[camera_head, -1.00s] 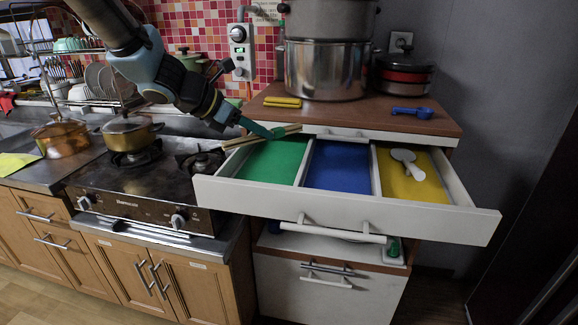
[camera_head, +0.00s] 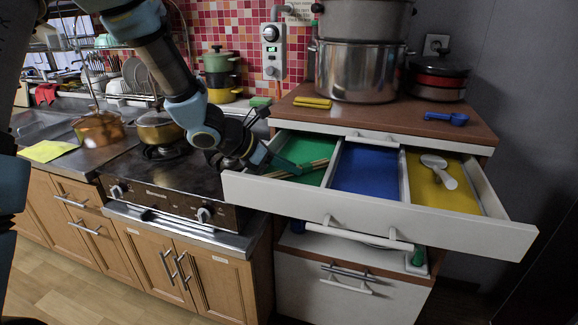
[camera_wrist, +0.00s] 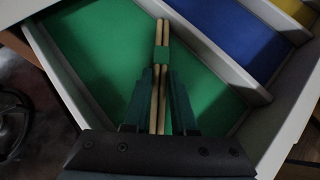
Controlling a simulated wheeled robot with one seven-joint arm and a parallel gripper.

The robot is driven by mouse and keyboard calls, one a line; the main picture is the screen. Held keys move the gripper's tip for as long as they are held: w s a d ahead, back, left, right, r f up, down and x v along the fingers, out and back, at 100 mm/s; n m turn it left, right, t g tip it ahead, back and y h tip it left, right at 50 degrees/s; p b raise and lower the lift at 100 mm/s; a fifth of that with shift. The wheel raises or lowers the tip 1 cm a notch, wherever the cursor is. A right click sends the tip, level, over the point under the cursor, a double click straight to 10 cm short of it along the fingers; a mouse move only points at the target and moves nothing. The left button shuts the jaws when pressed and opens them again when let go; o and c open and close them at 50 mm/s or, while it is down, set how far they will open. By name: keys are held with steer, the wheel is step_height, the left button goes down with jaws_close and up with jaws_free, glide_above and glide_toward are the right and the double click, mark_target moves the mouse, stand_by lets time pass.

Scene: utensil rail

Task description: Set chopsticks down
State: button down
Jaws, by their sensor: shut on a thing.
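The wooden chopsticks (camera_head: 312,166), a pair with a green band, are in my gripper (camera_head: 281,166). In the wrist view the chopsticks (camera_wrist: 161,36) run forward from between the fingers of my gripper (camera_wrist: 159,82), over the green floor. The open white drawer (camera_head: 365,207) has green, blue and yellow compartments. The gripper is at the left end of the green compartment (camera_head: 304,148), low over it, shut on the chopsticks. I cannot tell whether the chopsticks touch the floor.
A white utensil (camera_head: 438,168) lies in the yellow compartment (camera_head: 425,192); the blue compartment (camera_head: 367,168) is empty. On the cabinet top are a yellow item (camera_head: 312,102), a blue scoop (camera_head: 446,118) and large steel pots (camera_head: 357,72). A stove (camera_head: 160,180) stands left of the drawer.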

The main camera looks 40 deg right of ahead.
steer(key=shift+f, duration=0.2)
steer(key=c, duration=0.7)
jaws_free()
steer(key=shift+r, duration=0.15)
steer(key=shift+w+a+r, duration=0.1)
steer(key=shift+r, duration=0.1)
steer(key=b+v, duration=0.1)
steer(key=v, duration=1)
steer(key=shift+a+r+b, duration=0.2)
steer(key=shift+a+b, duration=0.1)
steer(key=shift+b, duration=0.05)
